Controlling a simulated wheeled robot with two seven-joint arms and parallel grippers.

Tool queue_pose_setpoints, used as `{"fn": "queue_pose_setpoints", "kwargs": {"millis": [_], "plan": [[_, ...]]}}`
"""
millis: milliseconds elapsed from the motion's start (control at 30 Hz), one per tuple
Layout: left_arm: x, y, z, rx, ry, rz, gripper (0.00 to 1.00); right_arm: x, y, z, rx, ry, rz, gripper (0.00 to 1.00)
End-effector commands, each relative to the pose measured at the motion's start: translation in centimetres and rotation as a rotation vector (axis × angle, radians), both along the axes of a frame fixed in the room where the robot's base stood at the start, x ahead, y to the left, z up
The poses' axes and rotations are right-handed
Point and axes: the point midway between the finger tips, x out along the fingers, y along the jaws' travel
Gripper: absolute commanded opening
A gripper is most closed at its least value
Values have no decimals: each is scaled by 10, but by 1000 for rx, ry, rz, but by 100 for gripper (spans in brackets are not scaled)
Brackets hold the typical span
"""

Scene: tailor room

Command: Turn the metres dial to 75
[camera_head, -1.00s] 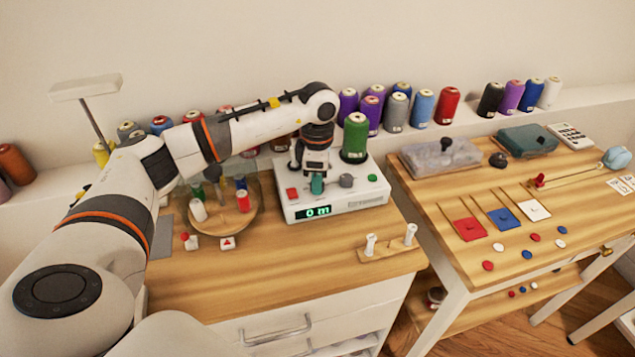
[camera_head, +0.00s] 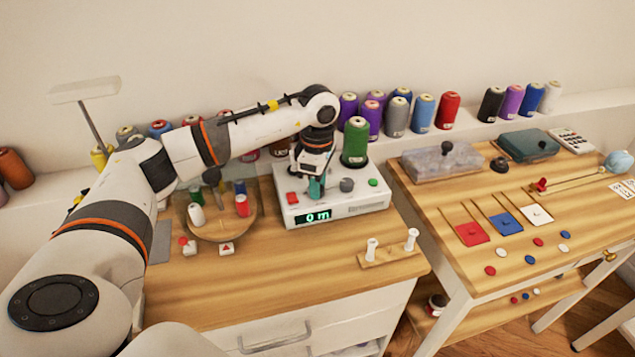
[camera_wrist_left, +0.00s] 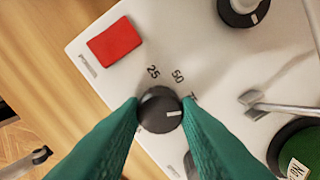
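The metres dial (camera_wrist_left: 158,112) is a dark round knob on the white machine (camera_head: 345,209), with printed 25, 50 and a partly covered 75 around it. Its white pointer line faces right, slightly below the 75. My left gripper (camera_wrist_left: 161,103) has its green fingertips on opposite sides of the dial, touching it. In the head view my left gripper (camera_head: 316,187) stands over the machine's front and hides the dial. The display (camera_head: 312,216) reads 0 m. My right gripper is not in view.
A red button (camera_head: 292,197) is left of the gripper; a grey knob (camera_head: 347,185) and green button (camera_head: 373,182) are to its right. A green thread spool (camera_head: 355,142) stands behind. A round wooden tray (camera_head: 225,226) with small spools is left of the machine.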

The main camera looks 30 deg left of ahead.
Motion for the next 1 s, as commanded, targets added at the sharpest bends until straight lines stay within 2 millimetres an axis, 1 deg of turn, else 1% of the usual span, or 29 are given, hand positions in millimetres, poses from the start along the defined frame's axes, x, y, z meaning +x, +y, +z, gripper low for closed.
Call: {"fn": "queue_pose_setpoints", "kwargs": {"millis": [33,100,133,367,500,567,633,900,1000], "plan": [[1,0,2,-1,-4,1,37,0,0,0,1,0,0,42],[1,0,1,-1,-3,1,48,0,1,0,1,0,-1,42],[1,0,1,-1,-3,1,50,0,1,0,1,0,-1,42],[0,0,1,0,-1,1,50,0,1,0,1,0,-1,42],[1,0,7,1,-2,1,50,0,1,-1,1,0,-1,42],[1,0,15,0,-5,1,50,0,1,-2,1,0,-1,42],[1,0,27,0,-5,0,50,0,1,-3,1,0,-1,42],[1,0,86,0,-6,1,50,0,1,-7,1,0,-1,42],[1,0,102,-2,-6,0,50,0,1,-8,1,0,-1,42]]}}
